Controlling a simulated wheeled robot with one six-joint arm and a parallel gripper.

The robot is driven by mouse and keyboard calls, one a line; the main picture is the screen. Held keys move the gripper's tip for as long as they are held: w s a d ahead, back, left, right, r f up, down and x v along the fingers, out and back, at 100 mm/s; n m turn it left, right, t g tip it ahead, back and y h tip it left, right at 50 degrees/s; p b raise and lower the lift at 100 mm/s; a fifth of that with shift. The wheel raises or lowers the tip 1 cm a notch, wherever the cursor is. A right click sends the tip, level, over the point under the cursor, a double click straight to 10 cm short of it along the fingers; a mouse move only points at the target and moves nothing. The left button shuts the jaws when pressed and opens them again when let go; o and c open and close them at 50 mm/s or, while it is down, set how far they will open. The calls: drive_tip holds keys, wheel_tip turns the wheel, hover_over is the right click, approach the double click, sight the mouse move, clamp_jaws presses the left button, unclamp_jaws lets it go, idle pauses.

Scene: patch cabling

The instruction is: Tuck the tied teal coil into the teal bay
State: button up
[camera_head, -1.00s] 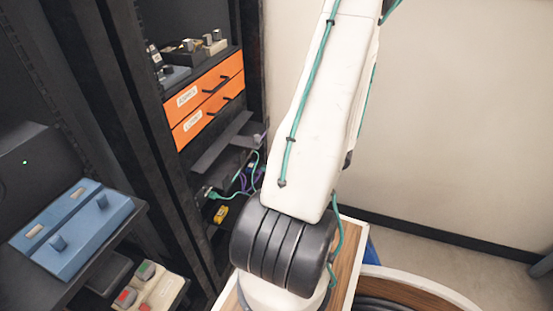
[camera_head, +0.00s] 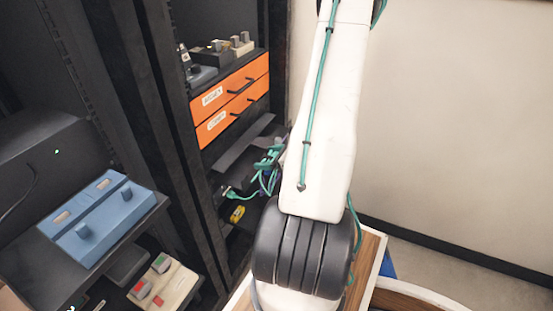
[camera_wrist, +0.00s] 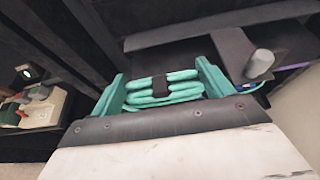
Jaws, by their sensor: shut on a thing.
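The teal coil (camera_wrist: 163,90) is a flat stack of loops bound with a dark tie. It lies between the two teal fingers of my gripper (camera_wrist: 161,88) in the wrist view, and the gripper is shut on it. A dark grey shelf edge (camera_wrist: 200,22) and an upright divider (camera_wrist: 232,50) stand beyond the coil. I cannot tell which bay is the teal one.
A grey rounded peg (camera_wrist: 260,62) stands close to the right finger. A teal cable plug (camera_head: 228,192) and a yellow connector (camera_head: 238,213) sit low in the rack. Orange drawers (camera_head: 232,97) are above. A blue box (camera_head: 97,219) stands on the left shelf.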

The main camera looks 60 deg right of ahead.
drive_tip(key=w, duration=0.6)
drive_tip(key=w+f, duration=0.1)
drive_tip(key=w, duration=0.2)
drive_tip(key=shift+w+a, duration=0.15)
drive_tip(key=shift+a, duration=0.25)
drive_tip(key=shift+w+f, duration=0.3)
drive_tip(key=shift+f, duration=0.85)
drive_tip(key=shift+f, duration=1.7)
drive_tip(key=o, duration=0.9)
drive_tip(key=shift+r, duration=0.15)
drive_tip(key=shift+r, duration=2.9)
drive_tip(key=shift+s, duration=0.15)
